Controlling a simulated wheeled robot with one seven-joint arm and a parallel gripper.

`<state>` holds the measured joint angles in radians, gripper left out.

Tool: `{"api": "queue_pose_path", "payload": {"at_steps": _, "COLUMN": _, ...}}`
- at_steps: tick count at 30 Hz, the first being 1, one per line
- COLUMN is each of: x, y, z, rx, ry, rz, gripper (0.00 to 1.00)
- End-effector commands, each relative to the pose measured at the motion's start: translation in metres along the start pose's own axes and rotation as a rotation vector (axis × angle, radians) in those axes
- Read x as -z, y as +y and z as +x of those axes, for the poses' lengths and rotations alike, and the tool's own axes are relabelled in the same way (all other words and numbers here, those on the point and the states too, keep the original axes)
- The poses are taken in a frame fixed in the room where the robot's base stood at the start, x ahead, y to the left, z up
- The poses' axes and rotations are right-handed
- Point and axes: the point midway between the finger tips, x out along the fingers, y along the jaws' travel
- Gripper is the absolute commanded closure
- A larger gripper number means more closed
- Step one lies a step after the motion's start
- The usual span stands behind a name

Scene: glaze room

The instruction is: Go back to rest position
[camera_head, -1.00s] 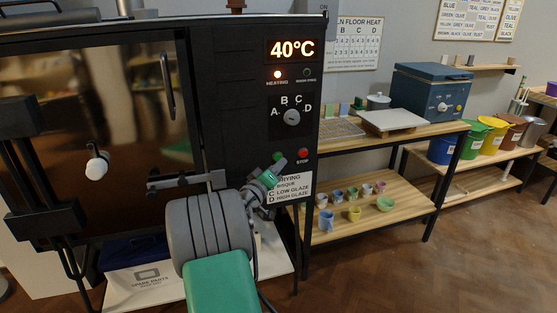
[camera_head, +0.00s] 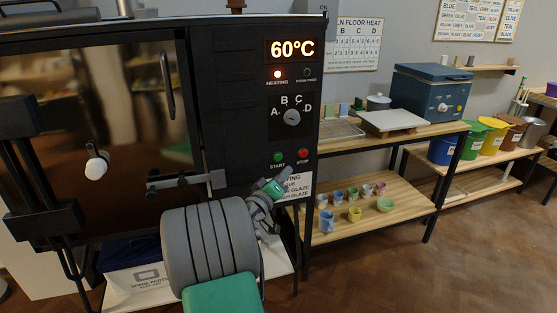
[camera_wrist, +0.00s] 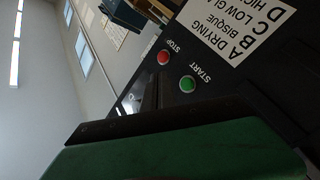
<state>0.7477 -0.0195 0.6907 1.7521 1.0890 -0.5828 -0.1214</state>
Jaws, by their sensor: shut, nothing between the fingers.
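My arm, with a green link and grey ribbed joint, reaches up from the bottom of the head view. My gripper (camera_head: 284,181) is shut and empty, in front of the kiln's lower panel and just below the buttons. It partly covers the programme label (camera_head: 298,187). The green START button (camera_head: 278,157) and red STOP button (camera_head: 303,154) are both uncovered. They also show in the wrist view, START (camera_wrist: 187,84) and STOP (camera_wrist: 163,57). The kiln display (camera_head: 292,49) reads 60°C, and the HEATING lamp (camera_head: 278,74) glows.
The kiln door (camera_head: 98,130) is closed in front of my arm. To the right, a wooden table (camera_head: 405,205) carries several small cups and bowls on its lower shelf. Colored buckets (camera_head: 492,136) stand farther right. The wooden floor (camera_head: 480,265) at the lower right is clear.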

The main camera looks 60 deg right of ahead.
Motion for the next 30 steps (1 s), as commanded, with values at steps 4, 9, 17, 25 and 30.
{"api": "queue_pose_path", "payload": {"at_steps": 4, "x": 0.0, "y": 0.0, "z": 0.0, "rx": 0.0, "ry": 0.0, "rz": 0.0, "gripper": 1.0}}
{"api": "queue_pose_path", "payload": {"at_steps": 9, "x": 0.0, "y": 0.0, "z": 0.0, "rx": 0.0, "ry": 0.0, "rz": 0.0, "gripper": 1.0}}
{"api": "queue_pose_path", "payload": {"at_steps": 17, "x": 0.0, "y": 0.0, "z": 0.0, "rx": 0.0, "ry": 0.0, "rz": 0.0, "gripper": 1.0}}
{"api": "queue_pose_path", "payload": {"at_steps": 25, "x": 0.074, "y": -0.039, "z": -0.078, "rx": 0.359, "ry": -0.125, "rz": 0.199, "gripper": 1.0}}
{"api": "queue_pose_path", "payload": {"at_steps": 30, "x": 0.123, "y": -0.079, "z": -0.216, "rx": 0.801, "ry": -0.251, "rz": 0.232, "gripper": 1.0}}
